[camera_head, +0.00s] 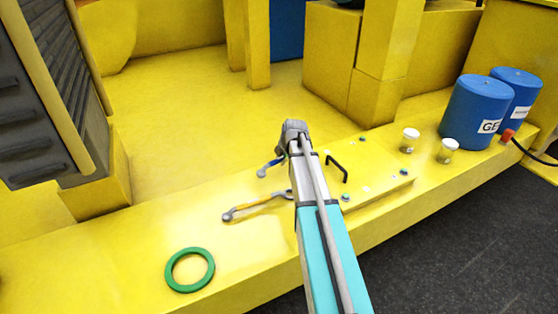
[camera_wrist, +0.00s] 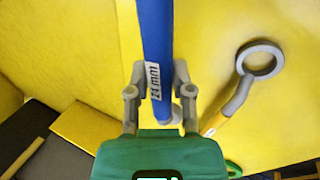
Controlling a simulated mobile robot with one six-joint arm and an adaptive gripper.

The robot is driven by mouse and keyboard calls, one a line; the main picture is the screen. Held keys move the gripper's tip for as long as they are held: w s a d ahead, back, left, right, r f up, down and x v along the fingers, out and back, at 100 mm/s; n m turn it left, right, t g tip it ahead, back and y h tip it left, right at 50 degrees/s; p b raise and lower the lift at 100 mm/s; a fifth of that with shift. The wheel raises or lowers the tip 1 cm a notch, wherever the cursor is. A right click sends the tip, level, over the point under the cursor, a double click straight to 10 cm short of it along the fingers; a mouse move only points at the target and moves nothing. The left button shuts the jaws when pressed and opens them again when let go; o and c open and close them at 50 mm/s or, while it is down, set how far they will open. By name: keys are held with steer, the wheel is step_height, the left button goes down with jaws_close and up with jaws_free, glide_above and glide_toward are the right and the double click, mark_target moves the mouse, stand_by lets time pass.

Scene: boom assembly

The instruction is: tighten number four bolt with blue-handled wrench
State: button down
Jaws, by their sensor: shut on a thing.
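The blue-handled wrench (camera_wrist: 154,35) runs upright through the wrist view, with a "24 mm" label on its handle. My gripper (camera_wrist: 160,76) is shut on that handle, one finger on each side. In the head view part of the blue-handled wrench (camera_head: 270,164) shows just left of my arm, above the yellow ledge; my arm hides the gripper there. Small bolts show on the plate right of my arm: one at the back (camera_head: 362,139), one at the right (camera_head: 403,171) and one at the front (camera_head: 346,197). I cannot read any bolt numbers.
A yellow-handled wrench (camera_head: 257,206) lies on the ledge; its grey ring end (camera_wrist: 260,60) shows in the wrist view. A green ring (camera_head: 190,270) lies front left. A black handle (camera_head: 338,168) stands on the plate. Two jars (camera_head: 409,140) and blue barrels (camera_head: 473,110) stand right.

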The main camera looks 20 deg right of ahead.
steer(key=shift+f+b, duration=1.05)
steer(key=shift+w, duration=0.25)
stand_by(0.9)
steer(key=shift+w+a+m, duration=0.1)
steer(key=shift+w+m, duration=0.1)
steer(key=shift+m, duration=0.1)
steer(key=shift+w, duration=0.1)
stand_by(0.3)
steer(key=shift+w+m+h, duration=0.3)
steer(key=shift+m, duration=0.1)
steer(key=shift+w+m, duration=0.5)
steer(key=shift+w, duration=0.2)
stand_by(0.7)
steer(key=shift+w, duration=0.2)
steer(key=shift+w+m+h, duration=0.1)
steer(key=shift+m+h, duration=0.2)
